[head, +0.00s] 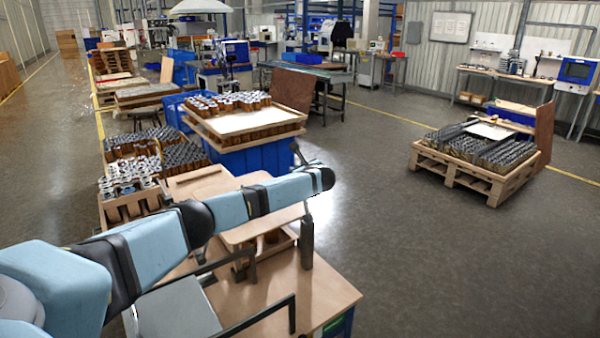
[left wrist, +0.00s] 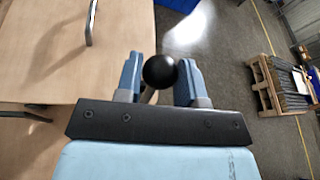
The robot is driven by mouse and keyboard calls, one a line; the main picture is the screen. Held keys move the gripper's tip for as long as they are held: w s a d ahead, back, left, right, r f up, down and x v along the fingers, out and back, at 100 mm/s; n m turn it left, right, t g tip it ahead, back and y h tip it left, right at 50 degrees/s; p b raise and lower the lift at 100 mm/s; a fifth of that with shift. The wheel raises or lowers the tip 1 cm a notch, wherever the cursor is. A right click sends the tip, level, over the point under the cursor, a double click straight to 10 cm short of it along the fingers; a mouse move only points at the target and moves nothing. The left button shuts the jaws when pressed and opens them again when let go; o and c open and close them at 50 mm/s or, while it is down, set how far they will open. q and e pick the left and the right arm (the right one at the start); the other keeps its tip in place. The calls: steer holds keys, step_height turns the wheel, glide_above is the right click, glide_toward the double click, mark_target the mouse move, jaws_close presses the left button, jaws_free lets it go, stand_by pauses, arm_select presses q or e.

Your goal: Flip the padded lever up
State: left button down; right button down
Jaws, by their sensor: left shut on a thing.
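A round black padded knob (left wrist: 160,71), which looks like the end of the lever, sits between the blue fingers of my left gripper (left wrist: 160,78) in the left wrist view. The fingers are shut on it, one on each side. In the head view my left gripper (head: 318,181) reaches in from the left over the workbench, with the black knob (head: 328,178) at its tip. The rest of the lever is mostly hidden, so its angle cannot be told. My right gripper is not in view.
The wooden workbench (head: 325,288) carries a grey upright post (head: 307,243) and a dark bent bar (head: 291,312) near the gripper. Cartridge trays (head: 250,122) stand behind on blue bins. A loaded pallet (head: 470,178) stands at the right, with open floor between.

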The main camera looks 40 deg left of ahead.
arm_select(q)
steer(key=d+y, duration=0.1)
steer(key=d, duration=0.1)
steer(key=s+d+t+y, duration=0.1)
steer(key=d+y, duration=0.1)
steer(key=d, duration=0.1)
steer(key=shift+s+d+r+m+t+p, duration=0.2)
steer(key=shift+s+d+m+t+p, duration=0.1)
steer(key=shift+p, duration=0.1)
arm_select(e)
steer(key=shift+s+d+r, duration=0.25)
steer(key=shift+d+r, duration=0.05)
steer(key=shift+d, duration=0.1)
arm_select(q)
steer(key=c, duration=1.1)
jaws_free()
steer(key=o, duration=0.3)
steer(key=shift+d, duration=0.1)
steer(key=shift+o, duration=0.2)
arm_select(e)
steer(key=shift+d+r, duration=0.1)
arm_select(q)
steer(key=shift+s, duration=0.1)
